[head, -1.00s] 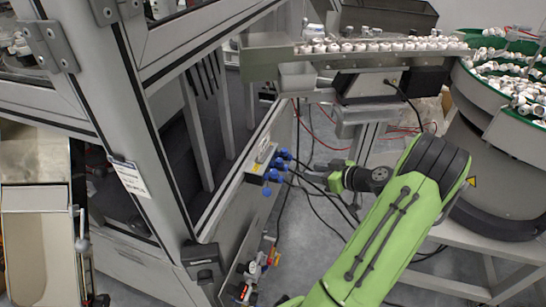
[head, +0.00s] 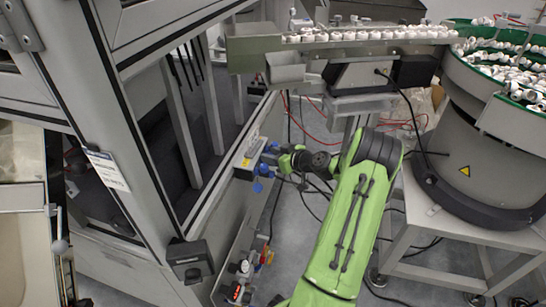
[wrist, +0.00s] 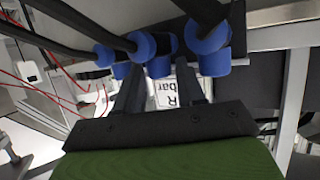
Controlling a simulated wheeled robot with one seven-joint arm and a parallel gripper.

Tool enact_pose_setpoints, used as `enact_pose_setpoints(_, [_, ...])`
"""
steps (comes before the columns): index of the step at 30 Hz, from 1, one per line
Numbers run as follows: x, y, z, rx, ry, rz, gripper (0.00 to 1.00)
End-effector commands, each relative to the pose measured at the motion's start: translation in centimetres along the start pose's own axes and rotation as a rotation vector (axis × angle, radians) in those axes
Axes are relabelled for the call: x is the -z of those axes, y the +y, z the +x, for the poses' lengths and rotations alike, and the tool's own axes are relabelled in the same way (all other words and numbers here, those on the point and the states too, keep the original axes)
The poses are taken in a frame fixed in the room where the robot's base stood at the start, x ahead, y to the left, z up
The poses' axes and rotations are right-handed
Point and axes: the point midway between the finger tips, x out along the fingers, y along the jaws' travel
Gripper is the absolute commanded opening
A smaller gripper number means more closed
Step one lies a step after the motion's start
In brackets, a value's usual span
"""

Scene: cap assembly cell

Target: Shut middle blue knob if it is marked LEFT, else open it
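Several blue knobs sit on the grey valve block (head: 245,172) on the machine's side. In the head view a blue knob (head: 258,187) hangs at the lower edge, and others lie partly behind my gripper (head: 283,161). In the wrist view my gripper (wrist: 160,78) has its two dark fingers apart, with a gap between them. A middle blue knob (wrist: 158,66) shows at the fingertips, between them; I cannot tell if they touch it. A white label (wrist: 170,95) in the gap shows "R" and "bar". I cannot read a LEFT mark.
Blue knobs with black hoses stand close on both sides, at right (wrist: 214,55) and left (wrist: 105,55). The machine frame post (head: 125,130) is at left. The feeder bowl (head: 490,130) and rail of white caps (head: 370,35) are at right and above.

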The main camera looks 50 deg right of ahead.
Motion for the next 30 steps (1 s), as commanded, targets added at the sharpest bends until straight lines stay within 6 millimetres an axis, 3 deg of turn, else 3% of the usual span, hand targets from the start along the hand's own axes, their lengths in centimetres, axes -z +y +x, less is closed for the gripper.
enact_pose_setpoints(5, [0.02, 0.01, -0.02, 0.0, 0.0, 0.0, 0.39])
enact_pose_setpoints(13, [0.01, 0.01, -0.05, 0.0, -0.001, 0.0, 0.0])
enact_pose_setpoints(30, [-0.01, -0.19, -0.06, -0.123, -0.001, 0.05, 0.0])
